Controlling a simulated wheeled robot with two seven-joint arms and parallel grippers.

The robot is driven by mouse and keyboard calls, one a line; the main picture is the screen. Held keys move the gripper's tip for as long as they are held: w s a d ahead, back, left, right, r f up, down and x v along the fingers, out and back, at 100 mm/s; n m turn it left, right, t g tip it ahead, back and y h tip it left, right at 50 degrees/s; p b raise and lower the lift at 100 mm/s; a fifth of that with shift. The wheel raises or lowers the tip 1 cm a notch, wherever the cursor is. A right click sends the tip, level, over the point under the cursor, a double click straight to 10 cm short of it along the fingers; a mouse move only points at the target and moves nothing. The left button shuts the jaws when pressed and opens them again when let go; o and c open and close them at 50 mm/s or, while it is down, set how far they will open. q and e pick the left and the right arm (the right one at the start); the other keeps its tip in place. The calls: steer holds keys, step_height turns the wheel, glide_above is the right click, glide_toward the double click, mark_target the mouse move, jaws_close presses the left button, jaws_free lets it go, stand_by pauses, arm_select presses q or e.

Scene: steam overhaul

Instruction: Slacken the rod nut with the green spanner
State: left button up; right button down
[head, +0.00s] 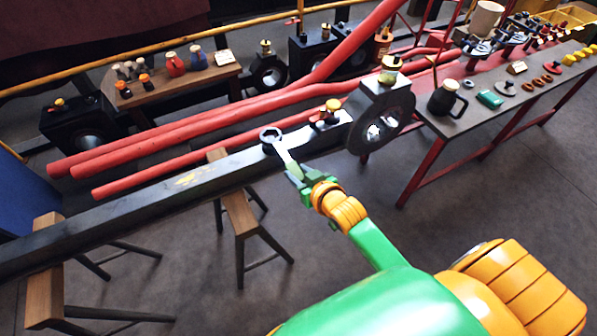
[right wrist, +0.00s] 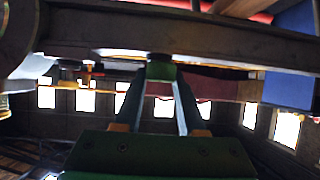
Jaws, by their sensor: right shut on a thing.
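The spanner (head: 287,158) has a pale grey shank and ring head, with green at its handle end. Its ring head (head: 270,134) lies at the top of the long dark rod, over a dark spot that I take for the rod nut; I cannot tell whether the ring is fully seated around it. My right gripper (head: 302,182) is shut on the spanner's handle, just on the near side of the rod. In the right wrist view the green handle end (right wrist: 161,72) sits between the fingers, below the dark rod (right wrist: 200,40). My left gripper is not in view.
The dark rod (head: 130,211) runs across to a big round end (head: 386,116). A small fitting with a yellow top (head: 332,105) stands near the ring. Red pipes (head: 200,125) run behind. Wooden stools (head: 240,212) stand below. A bench with parts (head: 470,121) is at right.

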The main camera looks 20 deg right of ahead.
steer(key=shift+f+b, duration=0.7)
steer(key=shift+f, duration=0.3)
steer(key=shift+d+n, duration=0.3)
steer(key=shift+d, duration=0.05)
steer(key=shift+w+d+n+y, duration=0.15)
steer(key=shift+d+n+y, duration=0.35)
steer(key=shift+d+y, duration=0.25)
